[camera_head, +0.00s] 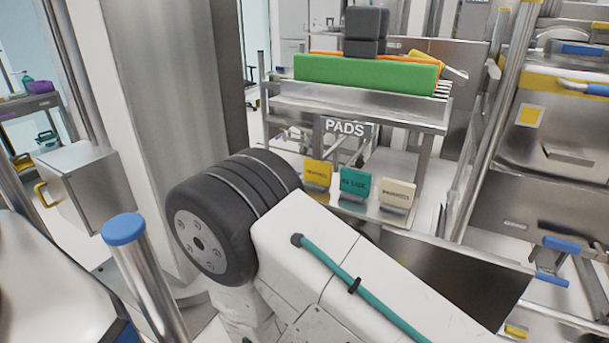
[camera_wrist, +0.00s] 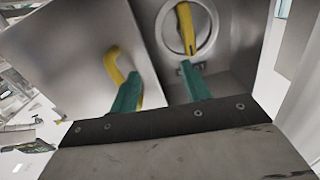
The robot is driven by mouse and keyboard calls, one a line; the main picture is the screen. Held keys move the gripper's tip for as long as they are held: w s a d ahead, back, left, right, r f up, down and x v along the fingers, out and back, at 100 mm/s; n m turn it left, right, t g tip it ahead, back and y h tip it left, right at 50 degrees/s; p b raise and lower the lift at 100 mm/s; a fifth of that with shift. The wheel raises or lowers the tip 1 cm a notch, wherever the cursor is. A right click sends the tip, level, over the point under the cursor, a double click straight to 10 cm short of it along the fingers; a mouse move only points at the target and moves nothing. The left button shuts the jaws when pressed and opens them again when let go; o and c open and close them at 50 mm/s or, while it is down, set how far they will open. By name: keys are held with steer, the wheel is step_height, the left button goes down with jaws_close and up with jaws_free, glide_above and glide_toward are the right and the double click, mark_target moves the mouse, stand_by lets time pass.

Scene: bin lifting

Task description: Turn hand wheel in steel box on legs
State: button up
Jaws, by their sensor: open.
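In the wrist view, a steel box (camera_wrist: 240,50) fills the upper right, with a pale panel (camera_wrist: 60,50) standing open on its left. A round grey hand wheel (camera_wrist: 162,38) shows inside the box, with a yellow piece (camera_wrist: 184,22) across its middle. A curved yellow handle (camera_wrist: 112,62) is on the panel. My gripper (camera_wrist: 162,74) is open, its two teal fingers apart, one over the panel, one just below the wheel. Contact cannot be told. In the head view, a steel box (camera_head: 92,190) with a yellow handle (camera_head: 42,194) stands at left; my gripper is out of view there.
A wide steel column (camera_head: 165,80) stands just right of the box in the head view. A blue-capped post (camera_head: 125,230) is in front of it. A steel cart (camera_head: 350,108) labelled PADS and steel racks (camera_head: 560,130) fill the right side.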

steer(key=s+d+r+n+g+h, duration=0.25)
steer(key=d+r+n+g, duration=0.2)
steer(key=n, duration=0.65)
steer(key=s+d+r+n+g+h, duration=0.1)
steer(key=s+d+r+n+g, duration=0.4)
steer(key=n, duration=0.6)
steer(key=s+d+r+n+g+h, duration=0.1)
steer(key=d+r+n+g+h, duration=0.2)
steer(key=n+g, duration=0.6)
steer(key=s+d+r+m+t+y, duration=0.2)
steer(key=s+r+m+y, duration=0.2)
steer(key=r+m+y, duration=0.3)
steer(key=s+d+r+m+t+y, duration=0.2)
steer(key=r+m+y, duration=0.6)
steer(key=r+m, duration=0.5)
steer(key=s+d+m, duration=0.1)
steer(key=s+m, duration=0.1)
steer(key=m, duration=0.2)
steer(key=shift+s+d+m, duration=0.25)
steer(key=shift+m, duration=0.05)
steer(key=shift+r, duration=0.1)
